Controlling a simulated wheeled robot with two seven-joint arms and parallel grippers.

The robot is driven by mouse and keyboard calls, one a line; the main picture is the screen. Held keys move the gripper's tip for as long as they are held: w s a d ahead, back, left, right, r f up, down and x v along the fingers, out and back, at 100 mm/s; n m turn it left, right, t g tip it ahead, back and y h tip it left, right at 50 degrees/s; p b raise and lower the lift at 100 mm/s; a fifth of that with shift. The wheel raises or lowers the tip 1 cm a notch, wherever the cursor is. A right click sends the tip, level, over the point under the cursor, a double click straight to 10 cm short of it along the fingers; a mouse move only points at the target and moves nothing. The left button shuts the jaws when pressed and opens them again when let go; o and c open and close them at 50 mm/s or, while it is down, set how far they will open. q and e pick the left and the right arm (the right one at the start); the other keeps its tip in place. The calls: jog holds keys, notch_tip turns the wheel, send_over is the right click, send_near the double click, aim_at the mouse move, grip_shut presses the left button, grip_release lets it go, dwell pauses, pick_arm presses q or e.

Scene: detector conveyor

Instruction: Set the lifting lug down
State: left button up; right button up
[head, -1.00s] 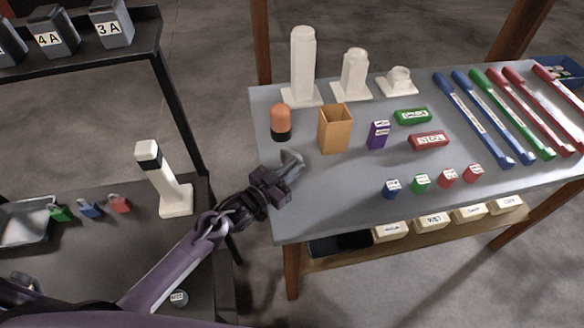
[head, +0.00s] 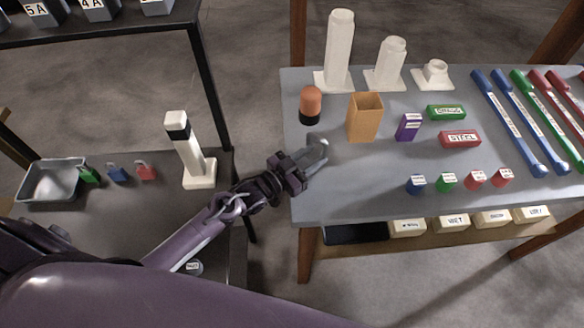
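My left gripper (head: 298,168) reaches over the left edge of the grey table (head: 340,195). It appears shut on a small grey metal piece, which I take to be the lifting lug (head: 317,149). The lug sticks out past the fingertips, just in front of the orange and black cylinder (head: 310,106). The fingers hide its lower part, and I cannot tell whether it touches the tabletop. My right gripper is not in view.
A tan open box (head: 365,118), a purple block (head: 408,127) and white posts (head: 339,50) stand behind and right of the lug. Small coloured blocks (head: 446,182) stand near the front. The tabletop's front left is clear. A white post with a black band (head: 188,150) stands on the left bench.

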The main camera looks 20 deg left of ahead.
pick_arm(q)
jog(key=b+v, duration=0.1)
jog(key=v, duration=0.9)
jog(key=shift+r, duration=0.1)
